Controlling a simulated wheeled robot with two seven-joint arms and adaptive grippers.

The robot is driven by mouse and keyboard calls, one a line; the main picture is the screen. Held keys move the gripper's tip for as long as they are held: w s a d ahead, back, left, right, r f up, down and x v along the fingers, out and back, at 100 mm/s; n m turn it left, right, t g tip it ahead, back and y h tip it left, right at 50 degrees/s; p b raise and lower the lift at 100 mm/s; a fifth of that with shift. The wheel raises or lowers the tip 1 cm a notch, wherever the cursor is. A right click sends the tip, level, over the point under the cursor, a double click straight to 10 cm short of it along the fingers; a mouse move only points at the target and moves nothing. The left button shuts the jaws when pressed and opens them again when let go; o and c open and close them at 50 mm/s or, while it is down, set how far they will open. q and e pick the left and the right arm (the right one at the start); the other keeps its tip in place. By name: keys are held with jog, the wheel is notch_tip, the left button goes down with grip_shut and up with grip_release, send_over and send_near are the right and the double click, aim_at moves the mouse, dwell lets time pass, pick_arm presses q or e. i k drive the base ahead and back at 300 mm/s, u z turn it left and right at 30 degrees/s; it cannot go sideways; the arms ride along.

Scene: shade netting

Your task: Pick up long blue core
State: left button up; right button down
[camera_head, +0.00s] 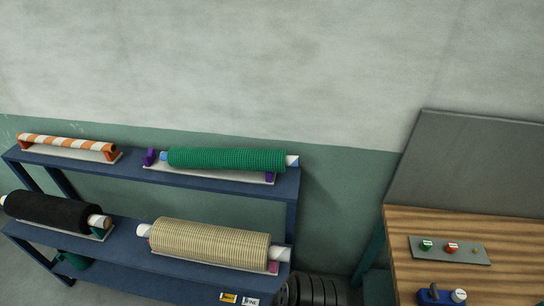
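No separate long blue core lies in view. A green netting roll (226,159) rests on the upper shelf (215,187). The netting hides the rest of that core. A beige roll (210,243) with pale ends and a black roll (45,211) lie on the lower shelf (125,246). Neither of my grippers is in view.
An orange and white striped tube (67,143) lies at the upper shelf's left. A wooden table (440,231) at right carries a grey button panel (449,250) and a blue device (440,297). A dark ridged object (312,291) stands between the rack and table.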

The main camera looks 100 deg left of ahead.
aim_at(263, 160)
jog(key=z, duration=0.1)
jog(key=k, duration=2.1)
jog(key=u, duration=1.85)
